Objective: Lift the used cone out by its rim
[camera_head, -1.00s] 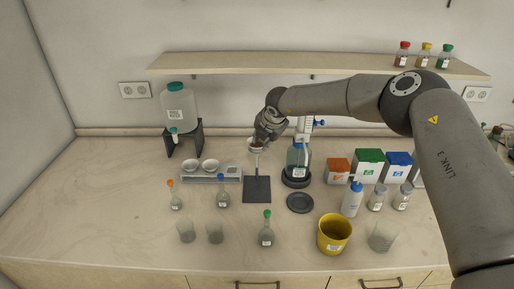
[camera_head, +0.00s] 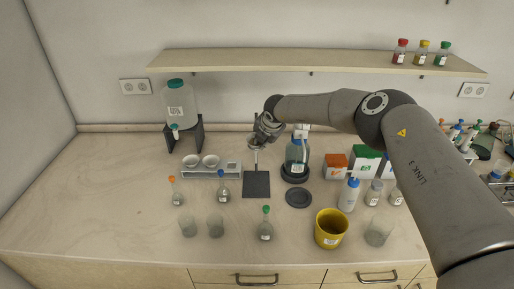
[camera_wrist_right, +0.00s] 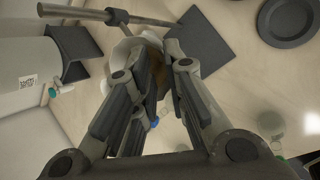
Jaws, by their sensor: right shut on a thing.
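The stand (camera_head: 256,184) has a dark square base and an upright rod, with the pale funnel (camera_head: 255,147) near its top. My right gripper (camera_head: 259,139) is at the funnel, coming in from above and the right. In the right wrist view, its two fingers (camera_wrist_right: 153,68) are closed in around the brownish used cone (camera_wrist_right: 151,85) at the funnel. The fingers hide much of the cone, so I cannot tell how far it sits inside the funnel. My left gripper is not in view.
A dark round dish (camera_head: 299,198) and a yellow bin (camera_head: 331,229) are nearer the front. The shelf (camera_head: 300,62) is above.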

